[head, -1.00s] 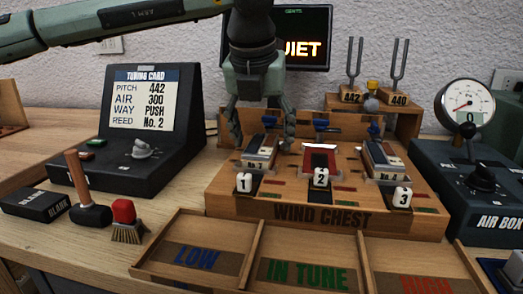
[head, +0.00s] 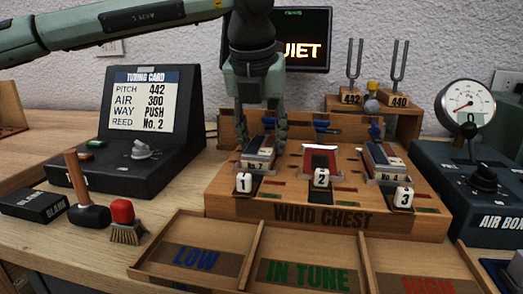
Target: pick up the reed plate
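A reed plate (head: 258,161) with a dark and pale top and a small number label lies at the left of the wind chest (head: 318,215), behind the white key 1. A similar plate (head: 383,162) lies at the right, behind key 3. My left gripper (head: 261,137) points down from above at the left plate's far end. Its fingers are apart, one on each side of that plate. Whether they touch it is too small to tell. The plate still rests on the chest. My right gripper is not in view.
A three-part tray (head: 258,252), marked LOW, IN TUNE and HIGH, stands in front. The tuning card box (head: 130,165), a mallet (head: 85,195) and a brush (head: 125,221) are at the left. Tuning forks (head: 354,75) stand behind; the air box (head: 480,190) is at the right.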

